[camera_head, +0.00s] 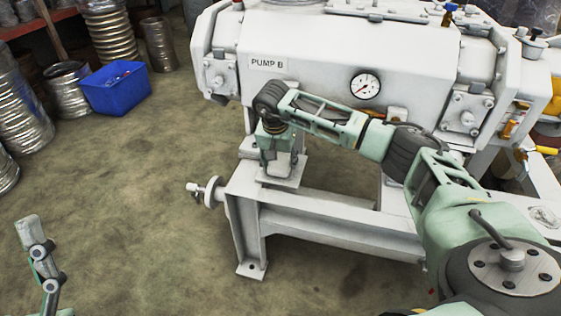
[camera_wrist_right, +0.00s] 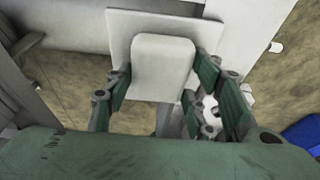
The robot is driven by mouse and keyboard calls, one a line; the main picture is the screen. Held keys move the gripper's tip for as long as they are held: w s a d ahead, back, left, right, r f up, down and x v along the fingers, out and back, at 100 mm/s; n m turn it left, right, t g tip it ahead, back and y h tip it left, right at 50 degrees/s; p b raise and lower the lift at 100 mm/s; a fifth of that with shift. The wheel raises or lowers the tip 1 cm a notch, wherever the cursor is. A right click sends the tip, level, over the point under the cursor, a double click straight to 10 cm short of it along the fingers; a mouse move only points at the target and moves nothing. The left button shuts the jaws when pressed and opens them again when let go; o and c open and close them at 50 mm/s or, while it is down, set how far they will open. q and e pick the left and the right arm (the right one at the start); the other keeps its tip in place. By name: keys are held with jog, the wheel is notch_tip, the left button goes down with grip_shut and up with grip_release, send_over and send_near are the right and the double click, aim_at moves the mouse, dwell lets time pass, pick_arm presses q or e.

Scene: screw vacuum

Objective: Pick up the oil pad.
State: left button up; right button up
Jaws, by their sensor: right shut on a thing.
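A pale rounded block, which I take to be the oil pad (camera_wrist_right: 163,62), sits between the fingers of my right gripper (camera_wrist_right: 164,76) in the right wrist view. The fingers are shut on its two sides. In the head view my right gripper (camera_head: 279,162) points down over a small flat ledge (camera_head: 283,179) at the pump frame's corner. Its fingers largely hide the pad there. I cannot tell whether the pad touches the ledge. Part of my left gripper (camera_head: 40,255) shows at the lower left, far from the pad; its opening cannot be judged.
The white pump (camera_head: 320,58), labelled PUMP B, with a round gauge (camera_head: 365,86), stands just behind my right arm. A grey frame beam (camera_head: 340,220) runs below the arm. A blue bin (camera_head: 117,88) and metal coils (camera_head: 108,35) stand at the left. The floor between is clear.

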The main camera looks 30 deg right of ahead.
aim_at(282, 158)
notch_tip(282, 158, up, 4)
jog(key=shift+f+p, duration=0.1)
jog(key=shift+p, duration=0.7)
pick_arm(q)
jog(key=w+f+g+y+p, duration=0.1)
jog(key=w+f+g, duration=0.3)
jog(key=f, duration=0.5)
jog(key=w+f+g+y+p, duration=0.1)
jog(key=w+f+g+y, duration=0.2)
jog(key=f+g, duration=0.4)
notch_tip(282, 158, down, 2)
jog(key=shift+w+a+f+g+p, duration=0.2)
jog(key=shift+w+g+p, duration=0.15)
jog(key=shift+w, duration=0.25)
pick_arm(e)
jog(key=s, duration=1.8)
jog(key=shift+f, duration=0.25)
jog(key=shift+d, duration=0.1)
